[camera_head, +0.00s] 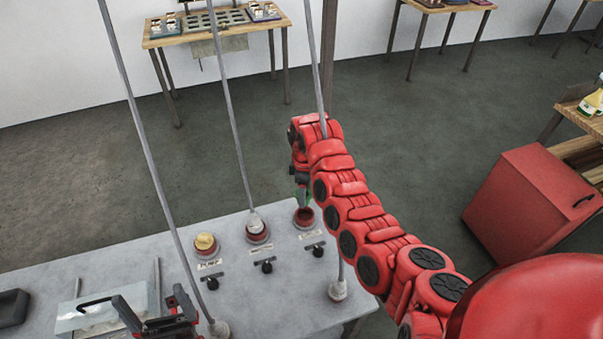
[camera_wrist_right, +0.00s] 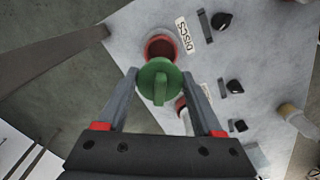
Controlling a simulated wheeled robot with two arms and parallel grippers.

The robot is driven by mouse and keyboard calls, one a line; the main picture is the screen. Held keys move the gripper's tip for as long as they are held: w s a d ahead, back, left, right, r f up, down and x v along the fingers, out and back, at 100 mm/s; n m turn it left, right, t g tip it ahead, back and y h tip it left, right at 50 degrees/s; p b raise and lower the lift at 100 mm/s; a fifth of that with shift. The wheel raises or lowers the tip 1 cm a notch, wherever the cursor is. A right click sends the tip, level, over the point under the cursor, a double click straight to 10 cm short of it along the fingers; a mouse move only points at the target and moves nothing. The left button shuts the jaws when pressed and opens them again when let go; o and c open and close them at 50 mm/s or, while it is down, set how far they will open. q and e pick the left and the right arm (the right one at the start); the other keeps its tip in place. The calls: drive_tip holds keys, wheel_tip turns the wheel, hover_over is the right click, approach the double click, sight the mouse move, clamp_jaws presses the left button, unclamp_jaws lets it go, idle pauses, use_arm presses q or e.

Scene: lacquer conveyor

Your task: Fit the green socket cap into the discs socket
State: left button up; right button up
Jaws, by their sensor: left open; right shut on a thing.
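The green socket cap (camera_wrist_right: 152,72) is a round disc with a raised grip bar. My right gripper (camera_wrist_right: 159,84) is shut on it, one finger on each side, in the right wrist view. The discs socket (camera_wrist_right: 160,45) is an open reddish-brown ring next to the label "DISCS", and the cap overlaps its near rim in this picture. In the head view the discs socket (camera_head: 304,218) is the rightmost of the sockets, and the green cap (camera_head: 308,195) shows above it, partly hidden by my right gripper. Whether they touch is unclear. My left gripper (camera_head: 158,323) is open at the bottom left, partly cut off.
A socket with a yellow top (camera_head: 205,243) and another with a pale top (camera_head: 256,230) stand left of the discs socket. Black knobs (camera_head: 267,266) sit before them. Thin grey rods rise from the grey table (camera_head: 275,300).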

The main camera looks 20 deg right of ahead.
drive_tip(key=shift+s+f, duration=0.1)
drive_tip(key=shift+f, duration=0.05)
drive_tip(key=shift+s+d, duration=0.1)
drive_tip(key=shift+f+b, duration=0.8)
drive_tip(key=shift+f, duration=0.9)
drive_tip(key=shift+f+b, duration=0.3)
drive_tip(key=shift+f, duration=0.5)
drive_tip(key=shift+r, duration=0.1)
drive_tip(key=shift+f+b, duration=0.45)
drive_tip(key=shift+f, duration=0.9)
drive_tip(key=o, duration=1.4)
